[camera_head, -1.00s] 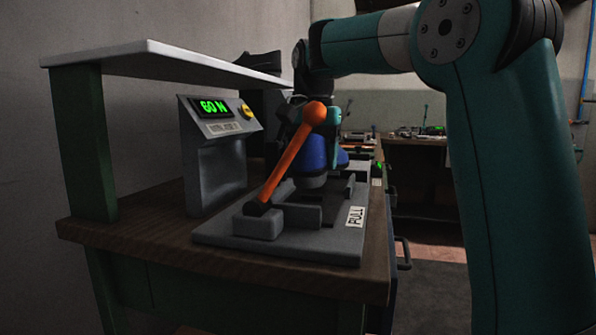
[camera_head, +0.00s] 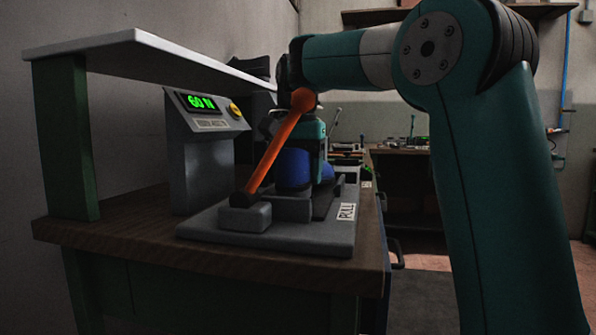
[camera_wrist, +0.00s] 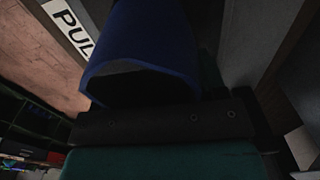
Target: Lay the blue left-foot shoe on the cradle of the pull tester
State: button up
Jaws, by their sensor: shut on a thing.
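The blue shoe (camera_head: 293,168) is low over the grey pull tester (camera_head: 262,241), behind the orange lever (camera_head: 277,146) and the grey cradle blocks (camera_head: 292,208). The blocks hide its underside, so I cannot tell whether it touches the cradle. My gripper (camera_head: 313,150) is shut on the shoe from above; its fingertips are partly hidden. In the wrist view the shoe (camera_wrist: 150,38) shows as a blue shell with a dark opening, against the dark gripper edge (camera_wrist: 150,120). A PULL label (camera_head: 347,211) marks the tester's right edge.
A grey display post (camera_head: 203,155) reading 60 N stands left of the tester. Another bench with small items stands behind.

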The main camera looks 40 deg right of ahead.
jog(key=shift+s+a+f+b, duration=0.1)
jog(key=shift+f+b, duration=0.45)
jog(key=shift+b, duration=0.05)
dwell(0.6)
